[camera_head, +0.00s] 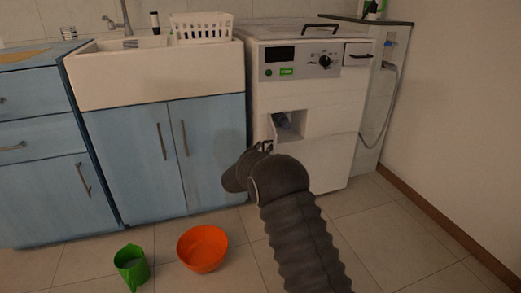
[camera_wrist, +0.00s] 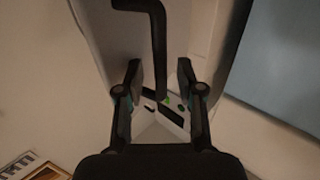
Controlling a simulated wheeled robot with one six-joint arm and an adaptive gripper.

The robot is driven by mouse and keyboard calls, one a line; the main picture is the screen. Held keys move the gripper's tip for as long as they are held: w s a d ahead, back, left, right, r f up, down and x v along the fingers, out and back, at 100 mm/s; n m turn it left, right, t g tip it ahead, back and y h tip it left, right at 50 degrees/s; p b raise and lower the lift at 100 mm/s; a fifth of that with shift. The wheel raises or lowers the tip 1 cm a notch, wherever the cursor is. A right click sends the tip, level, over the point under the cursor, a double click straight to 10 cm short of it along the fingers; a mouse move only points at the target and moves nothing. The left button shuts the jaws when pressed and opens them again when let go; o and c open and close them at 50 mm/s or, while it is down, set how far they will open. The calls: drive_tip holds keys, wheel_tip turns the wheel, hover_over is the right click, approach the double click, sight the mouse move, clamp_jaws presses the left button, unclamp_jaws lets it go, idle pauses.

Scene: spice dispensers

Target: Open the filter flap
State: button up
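The white washing machine (camera_head: 318,100) has a square filter recess (camera_head: 290,124) low in its front, and a dark, purplish part shows inside. The recess is uncovered; where the flap itself stands I cannot clearly tell. My gripper (camera_head: 266,146) is just in front of the machine, below and left of the recess, mostly hidden behind my wrist. In the wrist view my gripper (camera_wrist: 159,78) is open, one finger on each side of a bent black handle (camera_wrist: 157,40). Gaps show between the handle and both fingers. What the handle is fixed to is unclear.
A blue sink cabinet (camera_head: 165,150) stands directly left of the machine. An orange bowl (camera_head: 203,250) and a green container (camera_head: 131,267) are on the floor at front left. A hose (camera_head: 388,105) hangs at the right. Floor to the right is clear.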

drive_tip(key=shift+d, duration=0.1)
drive_tip(key=v, duration=1.2)
